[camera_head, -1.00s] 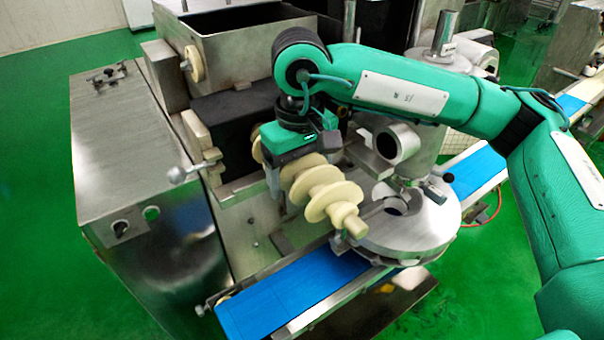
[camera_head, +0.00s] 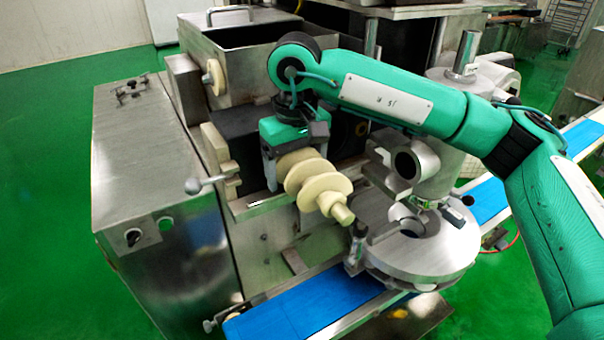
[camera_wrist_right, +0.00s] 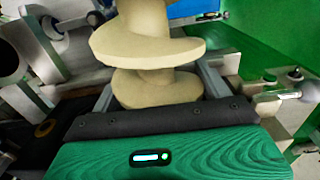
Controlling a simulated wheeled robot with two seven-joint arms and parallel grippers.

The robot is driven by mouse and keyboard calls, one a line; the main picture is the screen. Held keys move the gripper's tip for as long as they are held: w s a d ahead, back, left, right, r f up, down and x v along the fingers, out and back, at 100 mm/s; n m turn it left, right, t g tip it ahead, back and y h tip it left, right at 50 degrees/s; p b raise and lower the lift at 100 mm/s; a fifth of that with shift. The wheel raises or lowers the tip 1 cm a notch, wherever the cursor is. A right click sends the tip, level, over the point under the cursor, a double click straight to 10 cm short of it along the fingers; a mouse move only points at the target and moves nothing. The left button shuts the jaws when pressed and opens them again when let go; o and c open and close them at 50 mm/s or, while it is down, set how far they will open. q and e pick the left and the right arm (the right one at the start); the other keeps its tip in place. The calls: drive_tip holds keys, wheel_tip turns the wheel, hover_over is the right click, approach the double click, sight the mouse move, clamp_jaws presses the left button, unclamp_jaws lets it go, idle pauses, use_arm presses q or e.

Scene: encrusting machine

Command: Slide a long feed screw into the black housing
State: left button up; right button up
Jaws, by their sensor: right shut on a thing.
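The cream feed screw (camera_head: 318,183) is held tilted in front of the machine, its thin shaft end pointing toward the front right. The black housing (camera_head: 243,122) sits under the steel hopper. My right gripper (camera_head: 291,165) is shut on the screw at the front of the housing. The screw's rear part is hidden behind my gripper, so I cannot tell how much of it is inside. In the right wrist view, the screw (camera_wrist_right: 150,50) passes between the two fingers, its wide flights showing. My left gripper is not in view.
The steel hopper (camera_head: 255,62) stands above the housing. A ball-ended lever (camera_head: 195,186) juts out left of the gripper. A round steel plate (camera_head: 425,252) and an upright cylinder (camera_head: 408,163) stand right of the screw. A blue conveyor belt (camera_head: 310,305) runs below.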

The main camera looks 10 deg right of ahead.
drive_tip(key=shift+w, duration=0.15)
drive_tip(key=o, duration=1.3)
drive_tip(key=shift+o, duration=0.2)
drive_tip(key=shift+r+p, duration=1.55)
drive_tip(key=shift+r, duration=2.25)
